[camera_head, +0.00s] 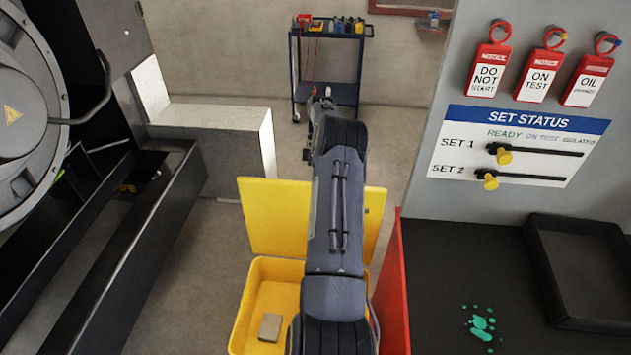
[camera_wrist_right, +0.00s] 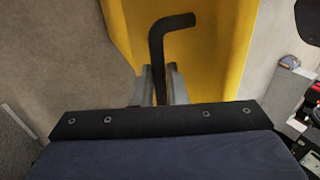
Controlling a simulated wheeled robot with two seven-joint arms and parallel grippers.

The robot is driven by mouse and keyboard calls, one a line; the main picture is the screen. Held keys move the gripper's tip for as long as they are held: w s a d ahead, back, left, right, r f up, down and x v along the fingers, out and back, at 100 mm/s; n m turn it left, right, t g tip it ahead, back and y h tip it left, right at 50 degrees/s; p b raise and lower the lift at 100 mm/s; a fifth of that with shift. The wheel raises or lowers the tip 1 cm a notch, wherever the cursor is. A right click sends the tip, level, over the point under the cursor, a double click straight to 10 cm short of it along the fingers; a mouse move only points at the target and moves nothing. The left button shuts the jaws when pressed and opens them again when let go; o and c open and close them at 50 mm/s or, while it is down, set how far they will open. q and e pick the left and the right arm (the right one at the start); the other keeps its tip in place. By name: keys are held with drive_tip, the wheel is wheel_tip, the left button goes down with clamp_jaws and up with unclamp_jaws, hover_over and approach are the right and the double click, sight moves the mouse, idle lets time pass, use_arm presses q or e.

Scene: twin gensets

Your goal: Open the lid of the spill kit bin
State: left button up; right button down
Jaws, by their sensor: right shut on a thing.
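The yellow spill kit bin (camera_head: 246,315) stands on the floor at the bottom middle of the head view. Its yellow lid (camera_head: 268,212) is raised and stands up at the far side, so the inside of the bin shows. A small tan block (camera_head: 270,327) lies inside. My right arm crosses in front of the bin and lid and hides part of both. In the right wrist view my right gripper (camera_wrist_right: 160,85) is shut on a black bent handle (camera_wrist_right: 157,45) in front of the yellow lid (camera_wrist_right: 215,50). My left gripper is not in view.
A dark bench (camera_head: 440,290) with a black tray (camera_head: 585,270) and green spots is at the right, beside a red panel (camera_head: 391,290). A tool cart (camera_head: 330,60) stands at the back. A genset (camera_head: 30,110) and dark frame rails are at the left.

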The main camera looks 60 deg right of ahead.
drive_tip(key=shift+s+a+f, duration=0.1)
drive_tip(key=shift+s+f, duration=0.1)
drive_tip(key=shift+f, duration=0.3)
drive_tip(key=c, duration=1.7)
unclamp_jaws()
drive_tip(key=shift+o, duration=1.2)
drive_tip(key=shift+w+d, duration=0.1)
drive_tip(key=shift+d, duration=0.1)
drive_tip(key=shift+a+r, duration=0.1)
drive_tip(key=shift+r, duration=0.1)
drive_tip(key=p+v, duration=0.3)
drive_tip(key=v, duration=0.4)
drive_tip(key=shift+r+p, duration=0.3)
drive_tip(key=shift+p, duration=0.1)
drive_tip(key=shift+w+d, duration=0.1)
drive_tip(key=shift+d, duration=0.1)
